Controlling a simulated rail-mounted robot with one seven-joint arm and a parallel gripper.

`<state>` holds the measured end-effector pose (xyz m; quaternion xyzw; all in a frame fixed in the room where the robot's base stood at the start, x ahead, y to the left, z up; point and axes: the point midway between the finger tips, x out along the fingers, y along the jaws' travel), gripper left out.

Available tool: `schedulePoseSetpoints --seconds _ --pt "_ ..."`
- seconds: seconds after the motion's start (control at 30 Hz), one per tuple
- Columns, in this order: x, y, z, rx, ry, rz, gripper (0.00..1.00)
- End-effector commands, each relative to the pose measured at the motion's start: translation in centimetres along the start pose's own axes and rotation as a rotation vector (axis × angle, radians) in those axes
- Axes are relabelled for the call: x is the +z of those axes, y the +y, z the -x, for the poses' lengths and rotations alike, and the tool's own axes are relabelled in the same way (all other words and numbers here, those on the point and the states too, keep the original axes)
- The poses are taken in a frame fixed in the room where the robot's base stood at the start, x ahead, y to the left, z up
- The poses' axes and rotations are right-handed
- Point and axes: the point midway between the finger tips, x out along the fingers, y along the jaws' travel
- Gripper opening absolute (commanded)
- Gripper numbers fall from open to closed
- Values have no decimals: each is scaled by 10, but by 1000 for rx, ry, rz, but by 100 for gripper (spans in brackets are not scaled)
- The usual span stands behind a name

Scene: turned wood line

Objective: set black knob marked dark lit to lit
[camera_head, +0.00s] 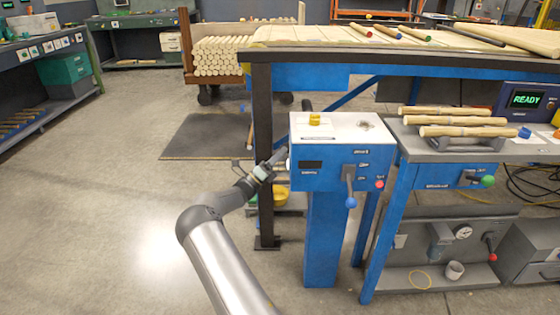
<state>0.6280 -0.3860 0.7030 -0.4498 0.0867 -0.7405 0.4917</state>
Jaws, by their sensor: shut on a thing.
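A blue control box (325,182) with a pale top stands on a blue post in the middle of the view. My gripper (282,157) reaches it from the left and is shut at the box's left edge. The black knob is hidden at the jaws, which appear closed around it. The dark and lit marks are too small to read, so I cannot tell the knob's setting.
A lever with a blue ball (350,202) and a red button (379,184) are on the box's front. A yellow part (314,119) sits on top. A workbench with turned wood pieces (462,131) stands close on the right. The floor (110,215) at left is clear.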

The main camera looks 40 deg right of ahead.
Motion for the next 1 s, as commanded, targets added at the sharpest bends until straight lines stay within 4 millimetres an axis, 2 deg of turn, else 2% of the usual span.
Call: schedulePoseSetpoints --seconds 0.53,0.57,0.6,0.63,1.0 --pt "-1 1 0 -19 2 -18 9" --pt "-1 1 0 -19 2 -18 37" --pt "-1 1 0 -19 2 -18 49" --pt "-1 1 0 -19 2 -18 54" --pt "0 1 6 -17 0 -17 54"
